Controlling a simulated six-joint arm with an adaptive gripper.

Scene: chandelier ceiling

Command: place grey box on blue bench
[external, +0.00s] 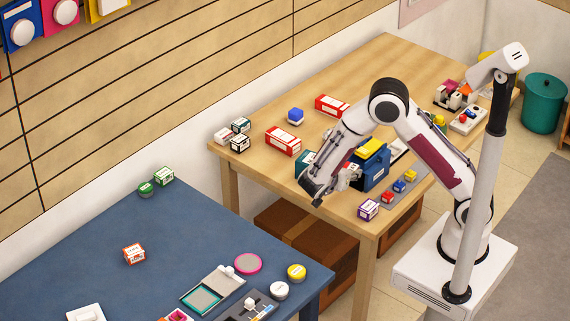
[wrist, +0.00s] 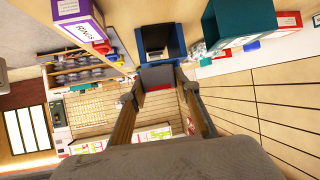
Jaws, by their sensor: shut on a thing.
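The blue bench (external: 75,240) is the large blue table at the lower left, with free surface between its scattered items. My gripper (external: 320,190) is over the near edge of the wooden table, to the right of and apart from the blue bench. In the wrist view my gripper (wrist: 160,88) has its two fingers on either side of a small dark grey box (wrist: 157,77) with a red patch, held between the fingertips. In the external view I cannot clearly make out the held box, as my gripper and arm cover that spot.
A blue container (external: 372,168) with a yellow top, a teal box (external: 304,160) and a purple box (external: 368,209) stand close to my gripper. On the bench are an orange box (external: 134,253), a pink disc (external: 248,263) and a teal-framed tray (external: 203,299). Its middle is clear.

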